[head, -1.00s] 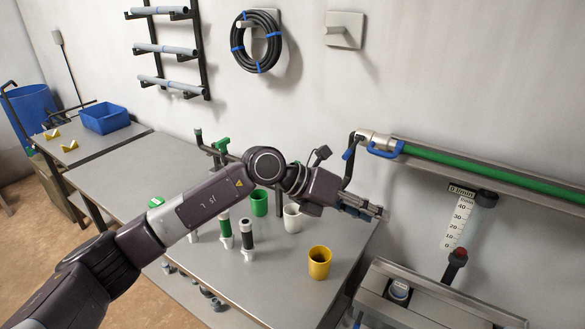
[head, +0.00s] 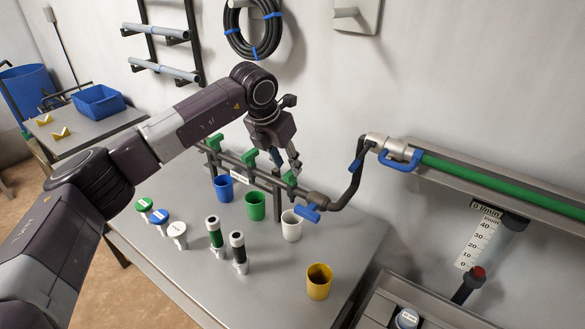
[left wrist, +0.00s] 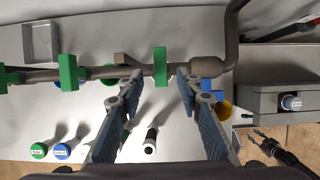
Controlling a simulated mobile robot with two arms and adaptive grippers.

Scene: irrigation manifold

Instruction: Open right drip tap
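The manifold pipe (head: 236,163) runs above the table with several green tap handles on it. The right drip tap (head: 290,179) is the green one nearest the blue-handled valve (head: 310,213). In the left wrist view its green handle (left wrist: 160,67) lies across the pipe. My left gripper (head: 294,166) points down at this tap, partly hiding it in the head view. In the left wrist view my left gripper (left wrist: 158,82) is open, a fingertip on each side of the handle, apparently not touching. A dark gripper, apparently my right one (left wrist: 258,136), shows small at lower right; its opening is unclear.
A blue cup (head: 223,188), a green cup (head: 255,206) and a white cup (head: 291,226) stand below the pipe. A yellow cup (head: 319,282) stands nearer the table's right edge. A bent pipe (head: 356,175) rises on the right.

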